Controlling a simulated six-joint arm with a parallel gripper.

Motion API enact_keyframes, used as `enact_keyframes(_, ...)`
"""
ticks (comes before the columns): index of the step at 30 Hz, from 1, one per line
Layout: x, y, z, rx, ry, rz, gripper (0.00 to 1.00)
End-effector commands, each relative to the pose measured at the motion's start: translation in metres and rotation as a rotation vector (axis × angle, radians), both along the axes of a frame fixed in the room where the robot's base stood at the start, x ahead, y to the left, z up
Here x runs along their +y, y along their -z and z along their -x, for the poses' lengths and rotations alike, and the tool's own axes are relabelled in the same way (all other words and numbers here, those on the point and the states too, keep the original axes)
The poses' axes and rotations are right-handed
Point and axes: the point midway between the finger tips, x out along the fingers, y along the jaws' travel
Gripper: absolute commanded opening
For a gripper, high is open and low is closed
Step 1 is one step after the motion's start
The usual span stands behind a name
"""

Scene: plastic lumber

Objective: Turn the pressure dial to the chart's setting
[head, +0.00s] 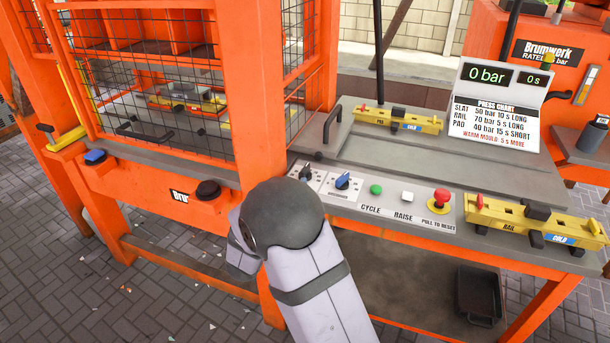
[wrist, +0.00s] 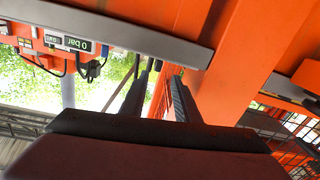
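Two dials sit on white plates on the console's front edge in the head view: a black-knobbed dial (head: 306,173) and a blue-knobbed dial (head: 343,181). Their scale marks are too small to read, and I cannot tell which sets pressure. The press chart (head: 493,121) lists slat 50 bar 10 s long, rail 70 bar 5 s long, pad 40 bar 15 s short, and warm mould 5 s more. The display (head: 488,76) above reads 0 bar and 0 s. My gripper (wrist: 158,85) is open and empty in the wrist view; my arm hides it in the head view.
A green button (head: 376,189), a white button (head: 407,196) and a red stop button (head: 440,199) are right of the dials. A yellow rail mould (head: 510,213), labelled cold, lies farther right. Another yellow mould (head: 385,118) lies behind. An orange post (head: 257,90) and mesh stand left.

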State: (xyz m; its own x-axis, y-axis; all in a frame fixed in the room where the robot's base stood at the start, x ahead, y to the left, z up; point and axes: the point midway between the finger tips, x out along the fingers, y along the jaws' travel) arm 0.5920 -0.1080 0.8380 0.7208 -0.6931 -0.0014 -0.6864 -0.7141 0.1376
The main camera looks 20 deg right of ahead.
Motion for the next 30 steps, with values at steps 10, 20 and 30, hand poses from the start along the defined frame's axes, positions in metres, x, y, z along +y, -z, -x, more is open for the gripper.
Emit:
enact_keyframes(10,-0.014,0.005,-0.008,-0.099,0.022,-0.099,0.29)
enact_keyframes(20,-0.034,0.005,-0.027,-0.099,0.023,-0.098,0.29)
enact_keyframes(30,-0.061,0.005,-0.054,-0.097,0.022,-0.098,0.29)
